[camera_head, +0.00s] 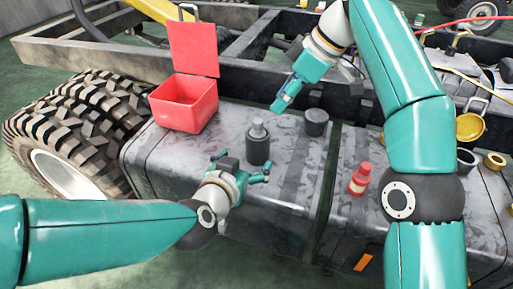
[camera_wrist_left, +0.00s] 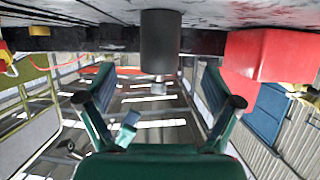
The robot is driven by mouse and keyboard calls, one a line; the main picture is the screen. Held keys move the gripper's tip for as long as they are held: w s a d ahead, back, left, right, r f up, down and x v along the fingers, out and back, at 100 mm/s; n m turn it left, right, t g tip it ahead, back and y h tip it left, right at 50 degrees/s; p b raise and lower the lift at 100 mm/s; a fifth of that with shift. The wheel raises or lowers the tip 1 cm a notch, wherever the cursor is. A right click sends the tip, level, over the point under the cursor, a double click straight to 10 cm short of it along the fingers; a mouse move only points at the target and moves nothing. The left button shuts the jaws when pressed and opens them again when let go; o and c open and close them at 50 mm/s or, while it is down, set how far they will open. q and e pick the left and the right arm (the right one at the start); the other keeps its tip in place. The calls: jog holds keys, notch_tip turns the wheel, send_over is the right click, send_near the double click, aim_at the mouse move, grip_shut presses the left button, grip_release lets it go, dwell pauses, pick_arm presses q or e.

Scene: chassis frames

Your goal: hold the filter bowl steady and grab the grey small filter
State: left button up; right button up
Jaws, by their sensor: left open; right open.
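The filter bowl (camera_head: 258,149) is a dark upright cylinder on the tank top in the head view. The grey small filter (camera_head: 258,128) is a lighter grey piece standing at its top. In the left wrist view, the picture is upside down; the bowl (camera_wrist_left: 160,42) is ahead, between the spread fingers, with the filter (camera_wrist_left: 158,86) below it. My left gripper (camera_head: 243,168) is open in front of the bowl; I cannot tell whether it touches. My right gripper (camera_head: 281,103) is empty above and right of the bowl, its jaws seen edge-on.
A red open-lidded box (camera_head: 184,104) stands left of the bowl on the tank (camera_head: 295,195). A short dark cylinder (camera_head: 316,122) stands to its right, and a red bottle (camera_head: 360,179) farther right. The chassis rail (camera_head: 110,55) runs behind; a large tyre (camera_head: 75,130) is at left.

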aim_at(255, 151)
pick_arm(q)
jog(key=x, duration=1)
jog(key=shift+w+f, duration=0.1)
jog(key=c, duration=1.4)
